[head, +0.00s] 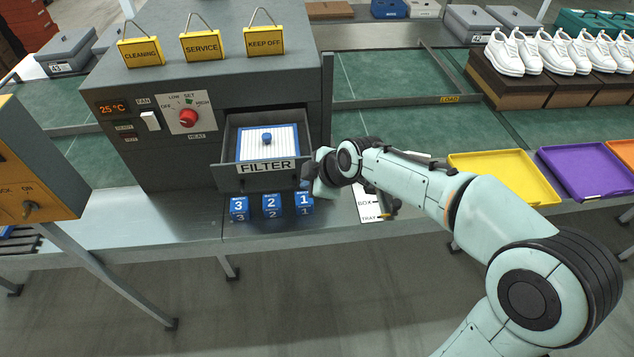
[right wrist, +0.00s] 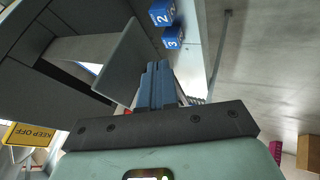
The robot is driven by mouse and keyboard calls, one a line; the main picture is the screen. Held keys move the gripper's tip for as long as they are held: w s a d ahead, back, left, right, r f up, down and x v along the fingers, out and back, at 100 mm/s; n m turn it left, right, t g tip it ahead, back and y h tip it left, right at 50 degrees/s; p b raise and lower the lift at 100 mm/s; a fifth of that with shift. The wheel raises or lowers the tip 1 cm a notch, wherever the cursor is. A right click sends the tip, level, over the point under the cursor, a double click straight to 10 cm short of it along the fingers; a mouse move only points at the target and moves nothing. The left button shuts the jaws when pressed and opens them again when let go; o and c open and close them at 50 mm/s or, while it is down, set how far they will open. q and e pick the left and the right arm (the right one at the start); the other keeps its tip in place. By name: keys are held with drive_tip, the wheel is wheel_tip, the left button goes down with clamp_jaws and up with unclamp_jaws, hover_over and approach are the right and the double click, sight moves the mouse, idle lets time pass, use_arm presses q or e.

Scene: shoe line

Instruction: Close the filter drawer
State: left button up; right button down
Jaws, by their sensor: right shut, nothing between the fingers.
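The filter drawer (head: 229,177) stands pulled out of the grey machine, its front panel labelled FILTER. A white filter (head: 255,143) with a blue rim and a blue knob lies in it. My right gripper (head: 306,183) is at the right end of the drawer front. In the right wrist view its blue fingers (right wrist: 157,68) are shut with nothing between them, close beside the grey drawer front (right wrist: 127,58). I cannot tell whether they touch it. My left gripper is not in view.
Three blue numbered blocks (head: 271,206) stand on the steel ledge just in front of the drawer. A red knob (head: 188,118) and a white switch (head: 150,121) are on the machine panel. Yellow signs stand on top. A yellow tray (head: 505,172) lies to the right.

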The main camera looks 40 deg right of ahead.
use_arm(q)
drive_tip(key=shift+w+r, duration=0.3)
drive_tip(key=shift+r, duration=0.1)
use_arm(e)
drive_tip(key=shift+w+d, duration=0.5)
drive_tip(key=shift+w, duration=0.35)
